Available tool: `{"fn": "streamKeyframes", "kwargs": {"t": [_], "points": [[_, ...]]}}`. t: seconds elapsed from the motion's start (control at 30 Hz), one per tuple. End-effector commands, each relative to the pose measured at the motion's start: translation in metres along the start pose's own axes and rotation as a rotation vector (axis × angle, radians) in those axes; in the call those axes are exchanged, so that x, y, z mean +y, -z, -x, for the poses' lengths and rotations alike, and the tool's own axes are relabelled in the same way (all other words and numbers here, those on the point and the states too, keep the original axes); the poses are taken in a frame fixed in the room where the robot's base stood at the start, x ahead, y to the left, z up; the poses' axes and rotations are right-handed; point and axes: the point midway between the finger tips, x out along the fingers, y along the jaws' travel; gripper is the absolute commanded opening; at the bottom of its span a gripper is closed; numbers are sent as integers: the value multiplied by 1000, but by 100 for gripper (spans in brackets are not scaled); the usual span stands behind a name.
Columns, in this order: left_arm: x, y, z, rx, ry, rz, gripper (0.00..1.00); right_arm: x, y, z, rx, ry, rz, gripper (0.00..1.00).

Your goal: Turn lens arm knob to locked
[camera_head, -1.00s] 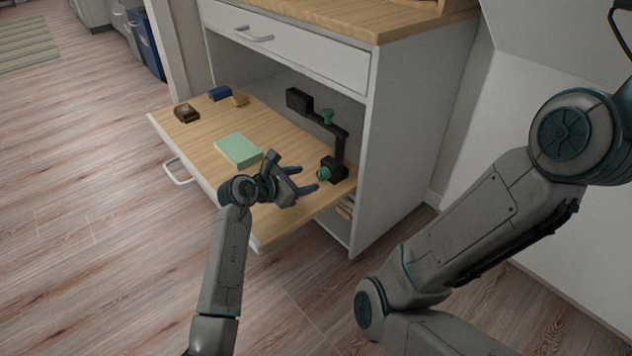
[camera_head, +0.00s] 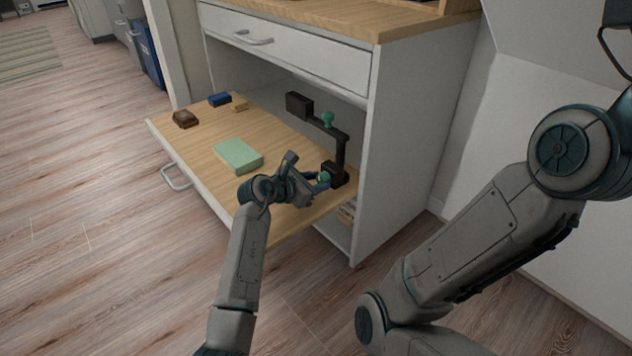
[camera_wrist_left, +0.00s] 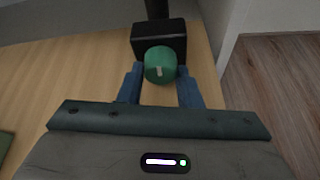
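A black lens arm (camera_head: 340,152) stands on the pulled-out wooden shelf, with a dark block at its upper left end. One green knob (camera_head: 328,118) sits on top of its arm. Another green knob (camera_head: 323,177) is on the front of its black base (camera_head: 335,174); it also shows in the left wrist view (camera_wrist_left: 160,66) with a pale mark on its face. My left gripper (camera_head: 318,183) is at this lower knob. In the left wrist view its blue fingers (camera_wrist_left: 161,86) are open, one on each side of the knob, with small gaps showing. My right gripper is out of view.
The wooden shelf (camera_head: 200,150) holds a green box (camera_head: 238,155), a brown item (camera_head: 185,119), a blue item (camera_head: 220,99) and a small wooden block (camera_head: 240,104). The cabinet's side panel (camera_head: 385,165) stands close to the right of the lens arm.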

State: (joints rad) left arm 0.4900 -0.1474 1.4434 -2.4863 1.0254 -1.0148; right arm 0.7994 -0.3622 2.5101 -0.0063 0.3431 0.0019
Motion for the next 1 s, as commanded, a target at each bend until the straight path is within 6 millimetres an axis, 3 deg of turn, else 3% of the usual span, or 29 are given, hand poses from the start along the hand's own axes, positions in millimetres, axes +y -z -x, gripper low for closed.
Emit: {"fn": "streamKeyframes", "kwargs": {"t": [0.5,0.83,0.87,0.97,1.0], "points": [[-2,-1,0,12,-132,-326,9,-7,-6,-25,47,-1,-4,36],[-2,0,0,13,-140,-346,9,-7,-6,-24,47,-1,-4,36],[-2,0,0,13,-140,-346,34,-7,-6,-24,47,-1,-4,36],[-2,0,0,13,-140,-346,53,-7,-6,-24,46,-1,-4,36],[-2,0,0,13,-140,-345,53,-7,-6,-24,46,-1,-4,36]]}}
